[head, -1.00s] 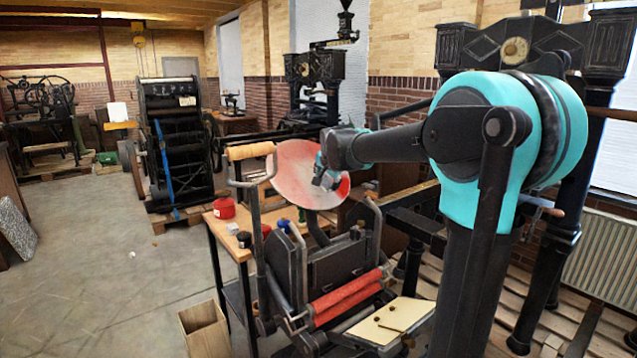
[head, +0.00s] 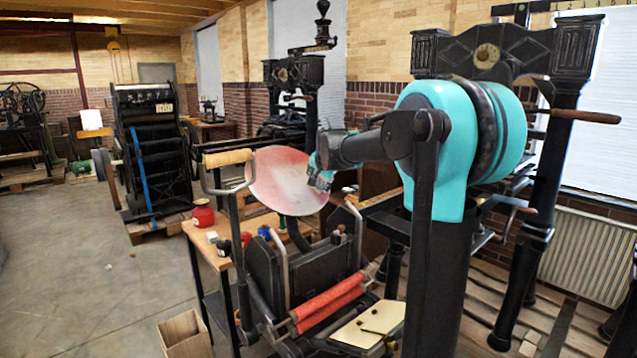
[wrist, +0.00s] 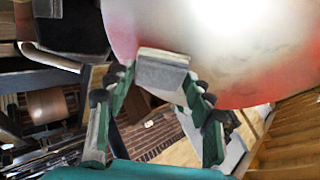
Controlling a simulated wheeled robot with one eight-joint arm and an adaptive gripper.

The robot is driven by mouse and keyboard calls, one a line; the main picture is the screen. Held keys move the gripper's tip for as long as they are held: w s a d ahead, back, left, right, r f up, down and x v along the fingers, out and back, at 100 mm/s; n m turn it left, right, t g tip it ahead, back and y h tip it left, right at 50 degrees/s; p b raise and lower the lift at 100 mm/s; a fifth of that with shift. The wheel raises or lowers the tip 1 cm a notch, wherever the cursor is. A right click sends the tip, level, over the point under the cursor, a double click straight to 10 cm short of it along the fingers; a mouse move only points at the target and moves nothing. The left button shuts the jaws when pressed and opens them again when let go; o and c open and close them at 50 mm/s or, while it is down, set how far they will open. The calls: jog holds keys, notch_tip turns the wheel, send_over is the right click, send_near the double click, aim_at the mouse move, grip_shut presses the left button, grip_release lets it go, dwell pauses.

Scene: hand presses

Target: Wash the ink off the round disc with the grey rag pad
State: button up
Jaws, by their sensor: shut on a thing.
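The round disc (head: 284,183) stands tilted on top of the small press. It is pale in the middle, with red ink around its rim; the wrist view shows its lower part (wrist: 240,75) with red at the left and right edges. My gripper (head: 322,173) is at the disc's right edge in the head view. In the wrist view my gripper (wrist: 160,85) is shut on the grey rag pad (wrist: 163,73), which lies over the disc's lower edge. Whether the pad touches the face cannot be told for sure. The pad is not clear in the head view.
The press has red rollers (head: 328,305) and a bent handle with a wooden grip (head: 228,158) left of the disc. A wooden table (head: 207,245) behind it holds a red tin (head: 203,214) and small bottles. Open floor lies to the left.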

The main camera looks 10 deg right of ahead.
jog(key=shift+s+a+r, duration=0.6)
jog(key=shift+a, duration=1.85)
jog(key=shift+s+a+r, duration=0.6)
jog(key=shift+a+r, duration=0.05)
jog(key=shift+a, duration=1.75)
jog(key=shift+s+a+r, duration=0.6)
jog(key=shift+a, duration=1.85)
